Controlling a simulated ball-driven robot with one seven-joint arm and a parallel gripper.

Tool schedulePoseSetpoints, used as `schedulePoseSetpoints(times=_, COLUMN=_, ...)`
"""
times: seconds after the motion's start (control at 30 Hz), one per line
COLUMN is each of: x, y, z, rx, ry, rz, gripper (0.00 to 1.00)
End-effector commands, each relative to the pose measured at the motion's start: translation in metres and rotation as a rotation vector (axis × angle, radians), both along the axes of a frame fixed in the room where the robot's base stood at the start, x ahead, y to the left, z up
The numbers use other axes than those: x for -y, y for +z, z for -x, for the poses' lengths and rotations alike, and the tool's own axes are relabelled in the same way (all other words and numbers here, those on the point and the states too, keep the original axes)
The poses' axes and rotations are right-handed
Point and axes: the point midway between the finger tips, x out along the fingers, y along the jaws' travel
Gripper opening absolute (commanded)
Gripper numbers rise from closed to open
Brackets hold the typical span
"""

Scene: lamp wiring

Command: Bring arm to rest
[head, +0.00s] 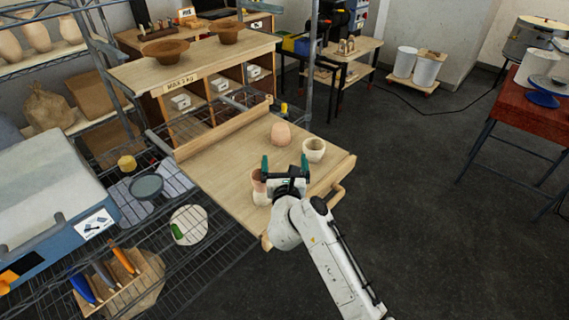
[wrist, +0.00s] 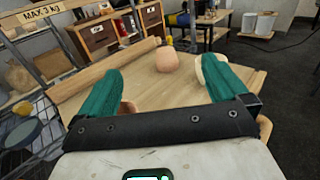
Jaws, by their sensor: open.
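My gripper (head: 285,163) is open, with two green fingers spread apart. In the head view it hangs over the near part of a wooden board (head: 217,165). In the wrist view my gripper (wrist: 160,85) has nothing between its fingers, and the board (wrist: 145,75) spreads out beyond them. My white arm reaches up to it from the lower right.
On the board stand a pinkish rounded pot (head: 281,134), a cream cup (head: 314,150) and a pinkish pot (head: 258,184) partly hidden beside my gripper. A wire shelf (head: 200,262) lies left. Dark floor (head: 430,220) is open at right.

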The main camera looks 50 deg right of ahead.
Motion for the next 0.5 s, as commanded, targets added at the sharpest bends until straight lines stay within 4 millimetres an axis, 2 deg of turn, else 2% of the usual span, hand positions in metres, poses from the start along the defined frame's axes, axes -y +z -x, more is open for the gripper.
schedulePoseSetpoints(times=0.4, x=-0.0001, y=0.0001, z=-0.0001, rx=0.000, ry=0.000, rz=0.001, gripper=1.00)
schedulePoseSetpoints(times=0.5, x=-0.0054, y=0.0031, z=-0.0008, rx=-0.003, ry=0.021, rz=0.045, gripper=1.00)
